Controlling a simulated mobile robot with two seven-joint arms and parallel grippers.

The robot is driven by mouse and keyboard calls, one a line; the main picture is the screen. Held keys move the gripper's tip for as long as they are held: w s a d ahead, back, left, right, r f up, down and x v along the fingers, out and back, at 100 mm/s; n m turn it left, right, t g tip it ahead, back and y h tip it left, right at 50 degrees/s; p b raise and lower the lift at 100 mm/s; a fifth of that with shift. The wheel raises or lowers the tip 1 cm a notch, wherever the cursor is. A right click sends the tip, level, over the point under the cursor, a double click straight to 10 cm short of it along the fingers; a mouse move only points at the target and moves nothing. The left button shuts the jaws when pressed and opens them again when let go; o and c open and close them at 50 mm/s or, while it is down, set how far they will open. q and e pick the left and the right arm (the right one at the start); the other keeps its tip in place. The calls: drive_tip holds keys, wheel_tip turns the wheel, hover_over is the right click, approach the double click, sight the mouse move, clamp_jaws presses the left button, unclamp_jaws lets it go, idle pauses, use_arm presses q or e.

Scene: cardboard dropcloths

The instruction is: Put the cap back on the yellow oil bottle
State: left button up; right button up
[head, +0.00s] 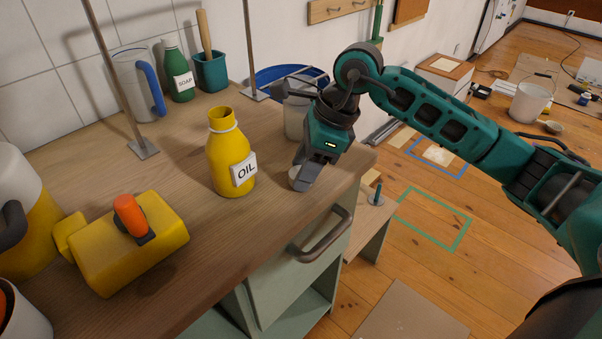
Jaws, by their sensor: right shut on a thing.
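The yellow oil bottle (229,160) stands upright on the wooden counter, with a white "OIL" label and a pale ring around its neck. Its mouth is open and uncapped. My right gripper (303,181) points down near the counter's front edge, to the right of the bottle and apart from it. It is shut on a small pale round piece that looks like the cap (296,175); the fingers hide part of it. I cannot tell whether the cap still touches the counter. My left gripper is out of view.
A yellow canister with an orange knob (145,240) lies left of the bottle. Thin posts (143,147) rise from the counter. Bare counter lies between bottle and gripper.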

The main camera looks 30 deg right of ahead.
wheel_tip(320, 180, up, 20)
drive_tip(key=p, duration=0.3)
idle(0.4)
idle(0.4)
drive_tip(key=a+f+n+g+h, duration=0.1)
drive_tip(key=f+n+g, duration=0.1)
drive_tip(key=f+n, duration=0.3)
drive_tip(key=s+a+f+n+g+h, duration=0.1)
drive_tip(key=f+n+g, duration=0.1)
drive_tip(key=f+n, duration=0.4)
drive_tip(key=s+a+f+n+g+h, duration=0.1)
drive_tip(key=f+n, duration=0.4)
drive_tip(key=n, duration=0.5)
drive_tip(key=shift+s+a+f+n+g, duration=0.15)
drive_tip(key=shift+f+n+g, duration=0.2)
drive_tip(key=shift+g, duration=0.45)
drive_tip(key=shift+s+f+n+h, duration=0.2)
drive_tip(key=shift+f+n+h, duration=0.35)
drive_tip(key=shift+n, duration=0.2)
drive_tip(key=shift+s, duration=0.15)
